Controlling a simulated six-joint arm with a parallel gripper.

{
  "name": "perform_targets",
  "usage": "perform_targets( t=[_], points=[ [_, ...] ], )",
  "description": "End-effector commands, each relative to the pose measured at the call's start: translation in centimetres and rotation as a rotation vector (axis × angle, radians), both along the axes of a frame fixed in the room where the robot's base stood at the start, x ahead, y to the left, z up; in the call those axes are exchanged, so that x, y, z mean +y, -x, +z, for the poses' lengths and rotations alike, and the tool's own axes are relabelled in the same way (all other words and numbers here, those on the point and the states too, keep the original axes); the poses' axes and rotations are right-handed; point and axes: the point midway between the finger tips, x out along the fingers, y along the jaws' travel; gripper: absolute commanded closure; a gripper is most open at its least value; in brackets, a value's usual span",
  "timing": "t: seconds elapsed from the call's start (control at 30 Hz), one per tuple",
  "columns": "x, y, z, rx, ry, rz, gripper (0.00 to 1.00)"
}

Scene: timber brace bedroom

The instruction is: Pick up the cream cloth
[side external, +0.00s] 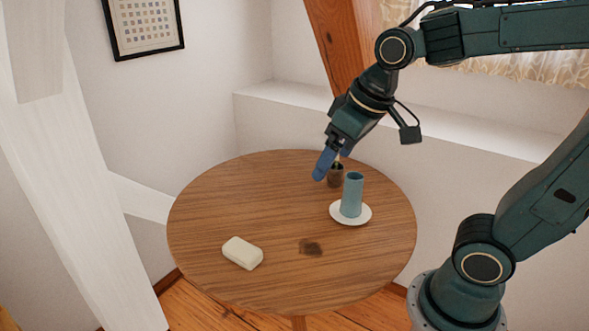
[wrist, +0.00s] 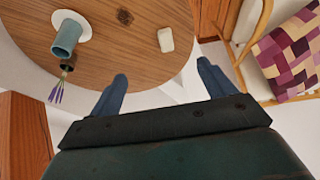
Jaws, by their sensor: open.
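The cream cloth (side external: 242,253) looks like a small, thick, rounded block and lies flat on the front left of the round wooden table (side external: 210,215). In the wrist view the cream cloth (wrist: 166,40) is beyond the fingertips, near the table's edge. My gripper (side external: 323,166) is above the table's back part, well away from the cloth. In the wrist view my gripper (wrist: 162,82) has its two blue fingers wide apart with nothing between them.
A teal cup (side external: 352,194) stands on a white saucer (side external: 364,216), right of centre. A small brown pot (side external: 336,177) with purple flowers (wrist: 56,92) stands behind it, close to my gripper in the side view. A dark mark (side external: 311,247) is on the tabletop. The table's left is clear.

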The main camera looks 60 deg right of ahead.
Motion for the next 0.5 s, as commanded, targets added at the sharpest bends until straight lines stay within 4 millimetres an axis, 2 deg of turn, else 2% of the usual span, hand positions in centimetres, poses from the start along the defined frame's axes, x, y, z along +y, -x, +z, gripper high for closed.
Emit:
perform_targets(
  t=[0.27,0.5],
  points=[
    [0.1,-5.6,-1.7,0.060,0.000,0.000,0.18],
    [0.3,-10.3,-4.2,0.106,0.000,0.000,0.18]
  ],
)
